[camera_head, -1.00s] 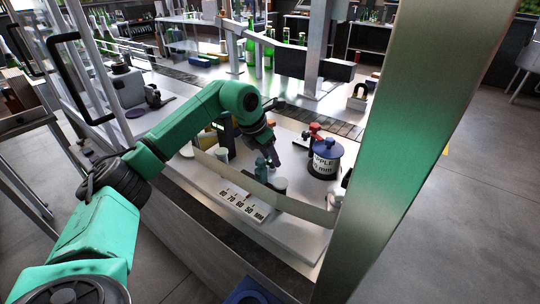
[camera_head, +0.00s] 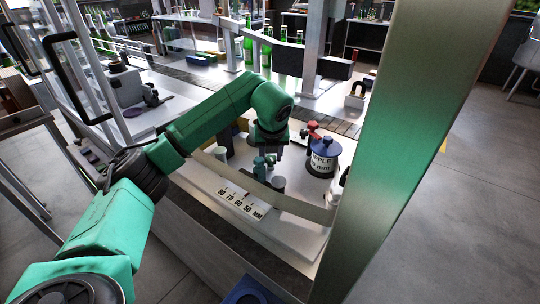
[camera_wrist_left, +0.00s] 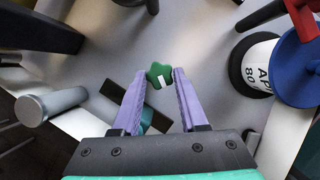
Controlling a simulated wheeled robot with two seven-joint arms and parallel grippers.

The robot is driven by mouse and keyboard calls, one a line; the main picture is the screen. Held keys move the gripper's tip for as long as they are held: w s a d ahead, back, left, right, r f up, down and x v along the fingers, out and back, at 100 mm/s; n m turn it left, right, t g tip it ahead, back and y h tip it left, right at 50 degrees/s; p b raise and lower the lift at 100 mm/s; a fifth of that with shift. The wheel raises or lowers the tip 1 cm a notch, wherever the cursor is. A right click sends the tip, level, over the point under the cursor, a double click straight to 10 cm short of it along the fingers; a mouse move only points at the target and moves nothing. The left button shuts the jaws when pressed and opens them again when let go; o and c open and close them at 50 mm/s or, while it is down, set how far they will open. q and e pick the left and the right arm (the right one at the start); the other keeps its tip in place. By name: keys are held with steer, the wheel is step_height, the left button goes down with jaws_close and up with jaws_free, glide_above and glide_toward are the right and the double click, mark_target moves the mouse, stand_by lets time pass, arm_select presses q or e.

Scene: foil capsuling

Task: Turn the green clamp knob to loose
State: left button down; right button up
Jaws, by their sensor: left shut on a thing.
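The green clamp knob (camera_wrist_left: 158,75) is a small lobed knob with a white mark, seen from above in the left wrist view. My left gripper (camera_wrist_left: 160,73) has its two purple fingers on either side of it, shut on it. Below the knob, between the fingers, part of a teal body (camera_wrist_left: 149,119) and a dark bar show. In the head view my left gripper (camera_head: 270,152) points down at the teal clamp (camera_head: 261,168) on the white bench; the hand largely hides the knob there. My right gripper is in neither view.
A scale plate marked 80 to 50 MM (camera_head: 240,201) lies at the bench front. A blue-lidded pot (camera_head: 323,158) and a red-handled item (camera_head: 311,133) stand right of the hand. A wide green-grey post (camera_head: 410,150) blocks the right.

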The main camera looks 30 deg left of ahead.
arm_select(q)
steer(key=n, duration=0.2)
steer(key=shift+w+d+r+n+g+y, duration=0.1)
steer(key=shift+n+g+y, duration=0.2)
steer(key=shift+n+y, duration=0.1)
steer(key=shift+w+n+g+y, duration=0.1)
steer(key=shift+n+g+y, duration=0.45)
steer(key=shift+n, duration=1.35)
steer(key=shift+c, duration=2.2)
jaws_free()
steer(key=shift+d, duration=0.1)
